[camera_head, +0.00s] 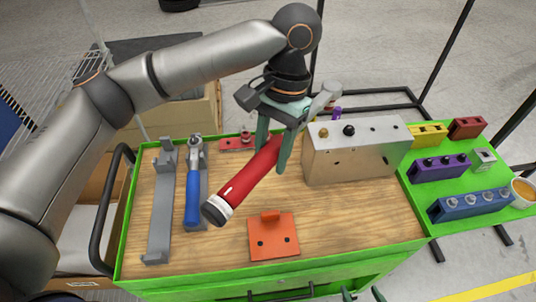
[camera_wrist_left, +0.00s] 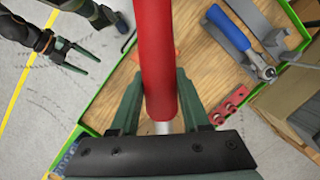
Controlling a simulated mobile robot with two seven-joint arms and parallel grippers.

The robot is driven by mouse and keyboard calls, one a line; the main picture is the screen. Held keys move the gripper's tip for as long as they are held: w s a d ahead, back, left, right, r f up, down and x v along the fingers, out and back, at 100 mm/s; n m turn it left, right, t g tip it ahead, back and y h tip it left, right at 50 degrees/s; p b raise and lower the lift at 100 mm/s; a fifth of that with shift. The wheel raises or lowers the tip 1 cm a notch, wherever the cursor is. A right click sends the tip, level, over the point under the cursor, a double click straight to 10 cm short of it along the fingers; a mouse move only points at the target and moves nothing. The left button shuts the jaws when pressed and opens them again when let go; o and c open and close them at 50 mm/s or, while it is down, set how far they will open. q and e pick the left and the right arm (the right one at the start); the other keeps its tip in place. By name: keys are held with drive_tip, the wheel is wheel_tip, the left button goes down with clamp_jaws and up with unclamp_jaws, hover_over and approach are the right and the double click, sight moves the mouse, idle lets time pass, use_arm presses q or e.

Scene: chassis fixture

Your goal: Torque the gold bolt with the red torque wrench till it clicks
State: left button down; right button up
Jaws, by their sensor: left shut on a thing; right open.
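My left gripper (camera_head: 275,158) is shut on the red torque wrench (camera_head: 246,178) and holds it tilted above the table. Its handle end points to the lower left, and its metal head (camera_head: 325,98) is by the back left of the grey block (camera_head: 355,158). The red handle (camera_wrist_left: 155,60) also runs between the fingers in the left wrist view. The gold bolt (camera_head: 323,132) stands on top of the grey block, beside a black bolt (camera_head: 348,130). The wrench head appears apart from the gold bolt. My right gripper (camera_wrist_left: 72,57) is open and empty, away from the table.
A blue wrench (camera_head: 193,195) lies in a grey holder, beside an empty grey holder (camera_head: 160,205). An orange bracket (camera_head: 273,238) lies at the front. Purple (camera_head: 440,167) and blue (camera_head: 470,205) socket racks stand on the green side tray. The wood at front right is clear.

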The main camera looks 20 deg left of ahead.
use_arm(q)
drive_tip(key=shift+d+r, duration=0.1)
drive_tip(key=shift+r, duration=0.05)
drive_tip(key=w+b+x, duration=0.1)
drive_tip(key=x, duration=0.5)
drive_tip(key=shift+w+d+f+b, duration=0.15)
drive_tip(key=shift+d+f+b, duration=0.05)
drive_tip(key=shift+f+b, duration=0.15)
idle(0.3)
drive_tip(key=shift+w+x, duration=0.2)
drive_tip(key=shift+x, duration=0.75)
drive_tip(key=shift+d+f+p, duration=0.1)
drive_tip(key=shift+f+p, duration=0.05)
drive_tip(key=shift+p, duration=0.6)
idle(0.4)
drive_tip(key=shift+w+a+m, duration=0.3)
drive_tip(key=shift+a+m, duration=0.2)
drive_tip(key=shift+a, duration=0.25)
